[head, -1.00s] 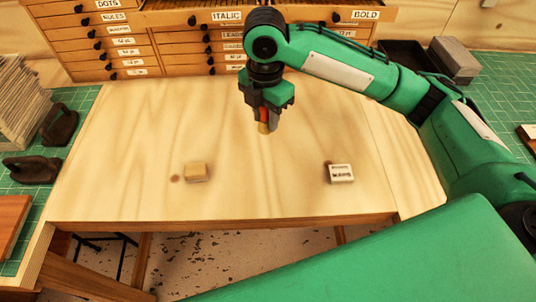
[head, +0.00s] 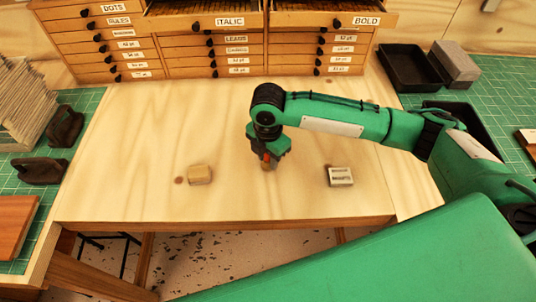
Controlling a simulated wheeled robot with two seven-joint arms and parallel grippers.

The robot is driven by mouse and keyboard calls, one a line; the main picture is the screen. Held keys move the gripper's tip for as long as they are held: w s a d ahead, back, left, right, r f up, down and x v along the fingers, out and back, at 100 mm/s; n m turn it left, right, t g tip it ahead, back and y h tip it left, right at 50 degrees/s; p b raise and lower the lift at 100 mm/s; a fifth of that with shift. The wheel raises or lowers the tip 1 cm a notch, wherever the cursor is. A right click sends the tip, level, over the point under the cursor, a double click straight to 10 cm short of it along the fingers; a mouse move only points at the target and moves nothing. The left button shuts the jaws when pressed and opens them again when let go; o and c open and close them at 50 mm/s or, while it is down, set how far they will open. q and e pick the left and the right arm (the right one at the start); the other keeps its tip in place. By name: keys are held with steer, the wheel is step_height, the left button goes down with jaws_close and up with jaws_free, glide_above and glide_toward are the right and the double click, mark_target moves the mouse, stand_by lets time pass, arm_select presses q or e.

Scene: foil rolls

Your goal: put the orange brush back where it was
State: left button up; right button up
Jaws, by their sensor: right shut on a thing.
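My right gripper (head: 267,163) is shut on the orange brush (head: 265,158), of which only a small orange-red part and a tan lower end show between the fingers. The gripper points down over the middle of the wooden table (head: 130,130), between a tan block and a white labelled block. The brush's lower end is at or close above the table top; I cannot tell whether it touches. The fingers hide most of the brush. My left gripper is not in view.
A tan block (head: 200,175) lies left of the gripper beside a brown spot (head: 178,180). A white labelled block (head: 340,176) lies right. Labelled drawers (head: 230,50) stand at the back, ITALIC and BOLD pulled out. A black tray (head: 408,68) is at the back right.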

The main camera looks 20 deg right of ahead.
steer(key=o, duration=1)
steer(key=shift+f, duration=0.1)
steer(key=shift+c, duration=0.2)
step_height(320, 180, up, 12)
steer(key=shift+r+b, duration=0.15)
steer(key=shift+b, duration=1.05)
steer(key=shift+s+a, duration=0.1)
